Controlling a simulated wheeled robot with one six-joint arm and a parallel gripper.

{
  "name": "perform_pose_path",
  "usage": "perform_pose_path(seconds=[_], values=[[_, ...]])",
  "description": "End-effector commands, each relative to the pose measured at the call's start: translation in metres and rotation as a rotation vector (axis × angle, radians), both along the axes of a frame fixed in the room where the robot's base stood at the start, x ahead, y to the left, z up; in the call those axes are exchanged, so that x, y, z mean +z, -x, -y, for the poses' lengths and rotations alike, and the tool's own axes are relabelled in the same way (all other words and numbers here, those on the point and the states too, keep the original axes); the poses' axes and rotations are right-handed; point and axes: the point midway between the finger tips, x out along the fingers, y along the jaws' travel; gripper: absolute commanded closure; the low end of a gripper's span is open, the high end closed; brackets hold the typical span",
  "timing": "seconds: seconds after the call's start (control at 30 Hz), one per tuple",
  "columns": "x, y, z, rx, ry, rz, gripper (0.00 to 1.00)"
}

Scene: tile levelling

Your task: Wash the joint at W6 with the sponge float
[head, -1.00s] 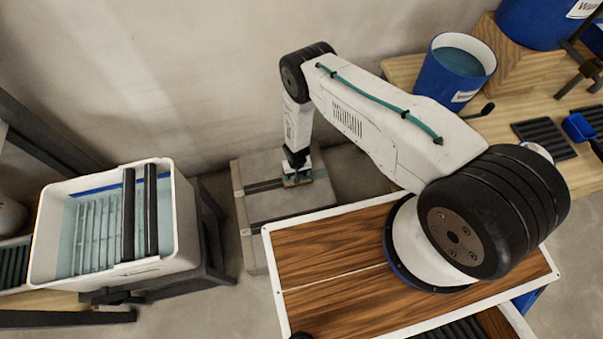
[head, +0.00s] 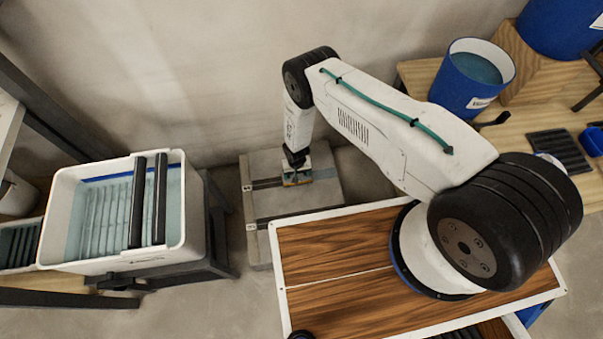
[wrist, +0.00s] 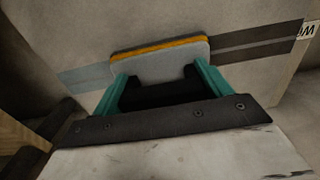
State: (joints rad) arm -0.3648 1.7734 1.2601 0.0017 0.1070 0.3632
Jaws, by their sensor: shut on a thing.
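My gripper (head: 296,162) is at the end of my arm, low over the grey tile slab (head: 310,199) on the floor. In the wrist view its green fingers (wrist: 163,92) are shut on the sponge float (wrist: 162,62), which has a grey back and a yellow-orange sponge edge; in the head view the float (head: 297,181) is partly hidden by the gripper. The float lies across a dark joint line (wrist: 262,41), which shows dark to its right and paler grey to its left. A white label (wrist: 309,29) with a partly cut-off "W" sits at the joint's right end.
A white wash tub (head: 53,222) with water, a grid and two dark rollers stands at left on a dark stand. A blue bucket (head: 446,90) of water stands on the wooden bench (head: 527,115) at right. My wood-topped base is in front of the slab.

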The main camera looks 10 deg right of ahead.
Motion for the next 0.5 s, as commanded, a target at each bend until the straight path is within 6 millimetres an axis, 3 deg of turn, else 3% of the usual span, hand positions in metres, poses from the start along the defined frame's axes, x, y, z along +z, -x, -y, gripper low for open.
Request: perform_pose_path(seconds=[0.5], values=[[0.001,0.002,-0.021,0.001,0.000,0.000,0.61]])
